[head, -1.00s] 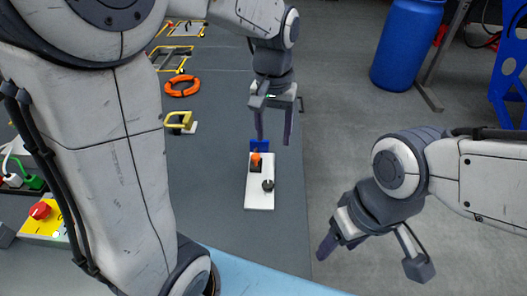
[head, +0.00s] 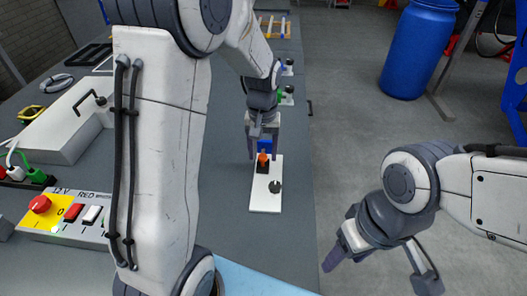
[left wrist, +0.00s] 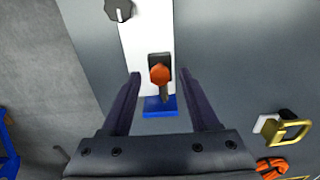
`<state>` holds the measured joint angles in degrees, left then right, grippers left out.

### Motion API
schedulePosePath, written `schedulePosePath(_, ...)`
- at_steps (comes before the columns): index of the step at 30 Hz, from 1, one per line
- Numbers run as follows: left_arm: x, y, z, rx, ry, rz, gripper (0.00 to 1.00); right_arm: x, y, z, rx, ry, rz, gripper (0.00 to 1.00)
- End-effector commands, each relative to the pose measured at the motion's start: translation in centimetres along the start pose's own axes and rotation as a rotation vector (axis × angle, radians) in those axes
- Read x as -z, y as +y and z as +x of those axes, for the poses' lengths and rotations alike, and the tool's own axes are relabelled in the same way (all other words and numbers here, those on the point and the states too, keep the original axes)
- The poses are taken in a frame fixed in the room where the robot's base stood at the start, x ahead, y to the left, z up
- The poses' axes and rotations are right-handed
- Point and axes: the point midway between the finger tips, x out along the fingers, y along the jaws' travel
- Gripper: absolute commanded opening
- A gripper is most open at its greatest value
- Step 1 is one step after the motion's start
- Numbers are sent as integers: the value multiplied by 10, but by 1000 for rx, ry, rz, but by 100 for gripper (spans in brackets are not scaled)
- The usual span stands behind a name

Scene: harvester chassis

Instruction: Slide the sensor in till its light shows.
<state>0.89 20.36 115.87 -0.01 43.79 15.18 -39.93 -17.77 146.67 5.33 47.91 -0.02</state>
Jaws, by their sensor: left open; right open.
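A white plate (head: 266,202) lies on the dark grey table. On it stands an orange-capped piece (head: 263,158), apparently the sensor, in a black holder, with a blue block (head: 264,145) behind it and a black knob (head: 275,187) in front. My left gripper (head: 263,153) is open, pointing down over the orange-capped piece. In the left wrist view the orange cap (left wrist: 159,74) is between the spread fingers, with gaps on both sides. A grey stem reaches from it toward the blue block (left wrist: 160,106). My right gripper (head: 378,272) is open and empty, off the table.
A white block with a black hooked rod (head: 60,135) is at the left. A control box with a red button (head: 40,205) is at the near left. A yellow-handled part (left wrist: 290,132) lies beside the plate. A blue barrel (head: 418,45) stands on the floor.

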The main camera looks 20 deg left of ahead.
Motion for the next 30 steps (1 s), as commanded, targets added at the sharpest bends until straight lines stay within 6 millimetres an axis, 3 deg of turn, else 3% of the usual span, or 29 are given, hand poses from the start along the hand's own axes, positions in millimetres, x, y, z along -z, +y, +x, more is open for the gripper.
schedulePosePath(7,0,0,1,0,1,1,61,0,0,0,0,0,0,61)
schedulePosePath(8,0,0,1,0,1,1,57,0,0,0,0,0,0,61)
schedulePosePath(12,0,0,1,0,1,1,4,0,0,0,0,0,0,61)
schedulePosePath(13,0,0,1,0,1,1,0,0,0,0,0,0,0,61)
schedulePosePath(30,0,0,1,0,1,1,0,0,0,0,0,0,0,61)
